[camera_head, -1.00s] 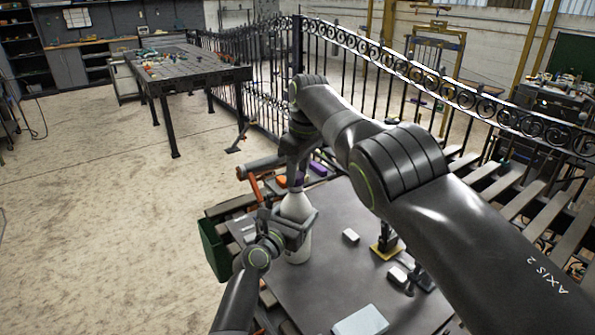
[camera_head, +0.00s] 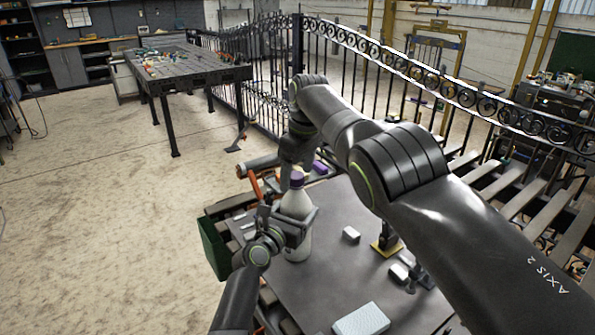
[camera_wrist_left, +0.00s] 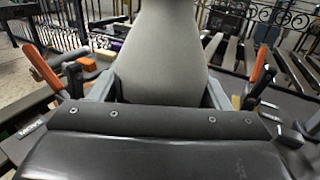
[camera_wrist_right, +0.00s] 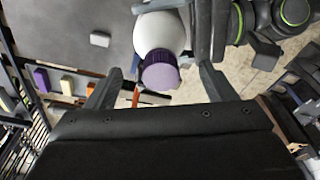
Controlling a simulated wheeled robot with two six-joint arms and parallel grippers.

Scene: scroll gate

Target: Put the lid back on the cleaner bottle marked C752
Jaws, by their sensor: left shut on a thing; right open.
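The white bottle (camera_head: 297,206) stands upright on the grey table, with a purple lid (camera_head: 297,180) at its top. In the right wrist view the lid (camera_wrist_right: 160,72) sits over the bottle's neck. No marking is readable on the bottle. My left gripper (camera_head: 288,224) is shut around the bottle's body; the left wrist view shows its fingers on both sides of the pale bottle (camera_wrist_left: 158,52). My right gripper (camera_head: 293,162) is open just above the lid, with its fingers (camera_wrist_right: 157,80) apart on either side and clear of it.
White blocks (camera_head: 351,234), a yellow-based stand (camera_head: 385,246) and a pale box (camera_head: 361,320) are on the table (camera_head: 320,275). A purple block (camera_head: 319,167) lies behind the bottle. A green bin (camera_head: 214,250) hangs at the left edge. An iron fence (camera_head: 350,70) stands beyond.

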